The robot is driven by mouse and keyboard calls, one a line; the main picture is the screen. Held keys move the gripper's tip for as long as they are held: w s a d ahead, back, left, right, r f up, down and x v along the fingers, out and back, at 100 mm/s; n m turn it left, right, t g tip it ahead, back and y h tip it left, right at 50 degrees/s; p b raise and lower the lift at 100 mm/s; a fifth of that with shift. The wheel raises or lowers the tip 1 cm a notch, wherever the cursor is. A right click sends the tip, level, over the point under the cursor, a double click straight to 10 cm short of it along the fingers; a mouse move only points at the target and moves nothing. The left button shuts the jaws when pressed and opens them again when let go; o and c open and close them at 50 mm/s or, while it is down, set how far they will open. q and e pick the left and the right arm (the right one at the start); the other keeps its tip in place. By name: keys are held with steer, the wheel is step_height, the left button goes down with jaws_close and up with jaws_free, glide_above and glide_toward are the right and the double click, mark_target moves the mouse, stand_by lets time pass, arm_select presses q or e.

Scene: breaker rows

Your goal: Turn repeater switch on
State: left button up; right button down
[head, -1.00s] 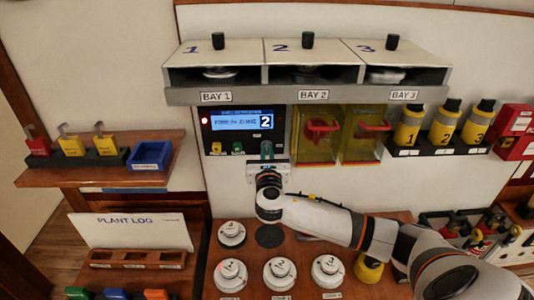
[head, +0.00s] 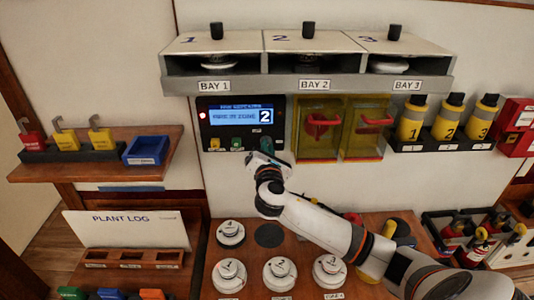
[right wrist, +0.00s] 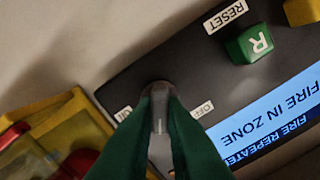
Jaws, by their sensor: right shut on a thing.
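The repeater panel (head: 205,130) is a black unit on the wall under BAY 1, with a lit blue screen (head: 240,118) and a "2" beside it. My right gripper (right wrist: 160,105) has its green fingers closed on the repeater switch (right wrist: 160,88), a small dark knob at the panel's edge. The knob sits between the OFF label (right wrist: 203,109) and another label (right wrist: 122,113), both partly covered by the fingers. In the head view, my right gripper (head: 264,148) hides the switch at the panel's lower right. My left gripper does not show.
A green RESET button (right wrist: 248,44) and a yellow button (right wrist: 303,10) are beside the screen. Yellow clear covers over red handles (head: 320,125) hang close to the right of the panel. White round detectors (head: 280,272) stand on the shelf below.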

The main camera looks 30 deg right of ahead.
steer(key=m+b, duration=0.5)
steer(key=m, duration=0.6)
steer(key=shift+f, duration=0.2)
steer(key=shift+m, duration=0.3)
steer(key=c, duration=1.5)
jaws_free()
steer(key=shift+s, duration=0.1)
steer(key=b+v, duration=0.3)
steer(key=v, duration=0.9)
steer(key=shift+d, duration=0.1)
